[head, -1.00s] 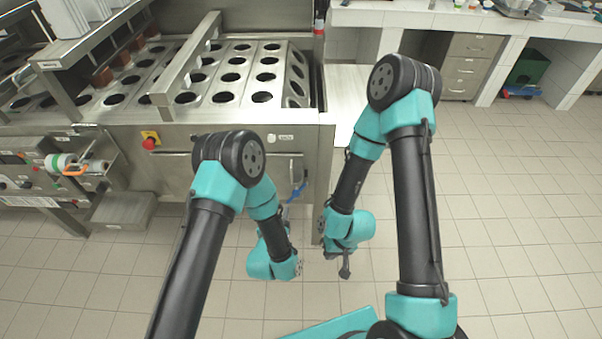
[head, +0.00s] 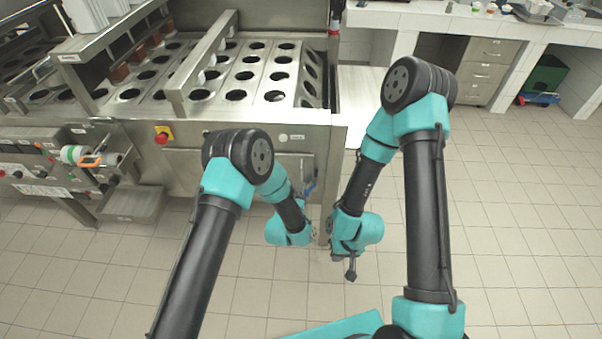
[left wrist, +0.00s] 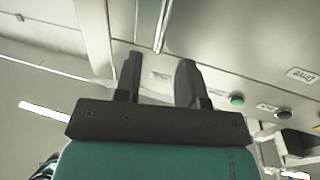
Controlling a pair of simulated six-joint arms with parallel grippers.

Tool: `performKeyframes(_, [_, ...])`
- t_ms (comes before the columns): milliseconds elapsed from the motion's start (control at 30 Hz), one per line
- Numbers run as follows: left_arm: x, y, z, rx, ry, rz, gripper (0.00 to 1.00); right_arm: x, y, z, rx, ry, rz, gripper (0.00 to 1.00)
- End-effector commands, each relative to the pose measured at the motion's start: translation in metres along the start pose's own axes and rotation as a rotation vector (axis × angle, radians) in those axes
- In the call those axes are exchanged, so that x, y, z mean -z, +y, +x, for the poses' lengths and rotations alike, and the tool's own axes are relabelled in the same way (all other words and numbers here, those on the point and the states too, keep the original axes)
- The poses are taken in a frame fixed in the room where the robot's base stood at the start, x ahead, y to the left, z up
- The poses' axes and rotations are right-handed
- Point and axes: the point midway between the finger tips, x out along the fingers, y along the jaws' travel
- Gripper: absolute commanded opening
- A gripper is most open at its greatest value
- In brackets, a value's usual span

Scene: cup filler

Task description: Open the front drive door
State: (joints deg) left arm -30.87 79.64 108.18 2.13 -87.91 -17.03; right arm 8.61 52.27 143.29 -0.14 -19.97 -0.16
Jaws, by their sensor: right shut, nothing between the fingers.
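The front drive door (head: 182,175) is a flat steel panel low on the machine's front. It looks closed, with a handle near its right end and a blue piece (head: 310,187) beside it. In the left wrist view, my left gripper (left wrist: 159,62) has its two dark fingers apart, with nothing seen between them. A thin metal bar (left wrist: 162,25) lies just beyond the fingertips; I cannot tell whether they touch it. In the head view, my left arm largely hides that gripper, close to the door's right end. My right gripper (head: 350,270) is shut and empty, above the floor.
A red knob on a yellow plate (head: 161,136) is on the machine front, above a steel step (head: 133,203). A green button (left wrist: 236,99) and a "Drive" label (left wrist: 300,76) show in the left wrist view. The tiled floor (head: 510,220) at right is clear.

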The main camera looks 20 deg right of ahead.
Motion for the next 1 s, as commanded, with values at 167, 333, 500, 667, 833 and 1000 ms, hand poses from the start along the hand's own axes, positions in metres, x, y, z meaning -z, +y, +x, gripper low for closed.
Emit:
performKeyframes(167, [0.0, 0.0, 0.031, 0.001, 0.002, 0.0, 0.37, 0.0, 0.0, 0.0, 0.0, 0.0, 0.0, 0.0])
performKeyframes(333, [0.0, 0.0, 0.055, 0.001, 0.0, 0.0, 0.37, 0.0, 0.0, 0.0, 0.0, 0.0, 0.0, 0.0])
performKeyframes(500, [0.0, 0.0, 0.069, 0.001, 0.0, 0.0, 0.37, 0.0, 0.0, 0.0, 0.0, 0.0, 0.0, 0.0])
performKeyframes(667, [0.0, 0.0, 0.072, 0.0, -0.001, 0.0, 0.37, 0.0, 0.0, 0.0, 0.0, 0.0, 0.0, 0.0])
performKeyframes(833, [0.0, 0.0, 0.071, 0.0, -0.001, 0.0, 0.37, 0.0, 0.0, 0.0, 0.0, 0.0, 0.0, 0.0])
performKeyframes(1000, [0.0, 0.0, 0.071, 0.0, -0.001, 0.0, 0.21, 0.0, 0.0, 0.0, 0.0, 0.0, 0.0, 0.0])
